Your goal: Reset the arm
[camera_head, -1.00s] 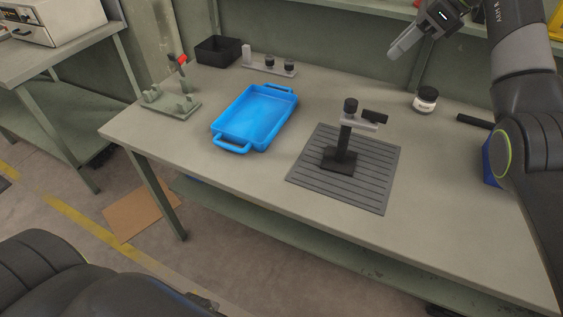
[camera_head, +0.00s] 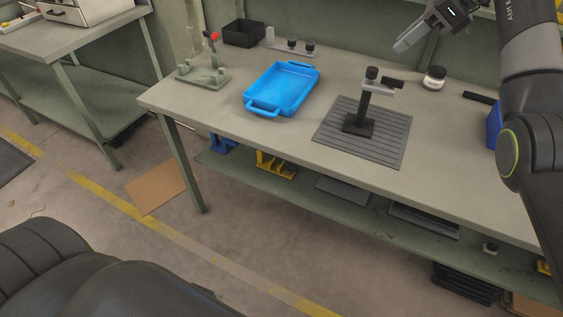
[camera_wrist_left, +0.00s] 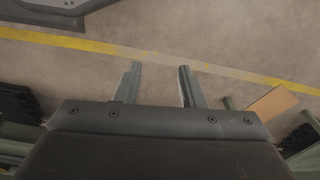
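My right gripper (camera_head: 413,40) is raised above the back right of the workbench, clear of everything on the bench. Its fingers look close together from this side, and I cannot tell whether they are apart. My left gripper (camera_wrist_left: 160,85) shows in the left wrist view with its two fingers apart and nothing between them, over bare floor. In the head view only dark links of my left arm show at the lower left; the left gripper is out of that view.
On the workbench (camera_head: 215,125) are a blue tray (camera_head: 283,88), a black stand (camera_head: 362,112) on a grooved mat (camera_head: 390,145), a green-grey fixture (camera_head: 203,77), a black bin (camera_head: 244,33) and a jar (camera_head: 434,78). A cardboard sheet (camera_head: 160,187) lies on the floor. A second table (camera_head: 75,45) stands left.

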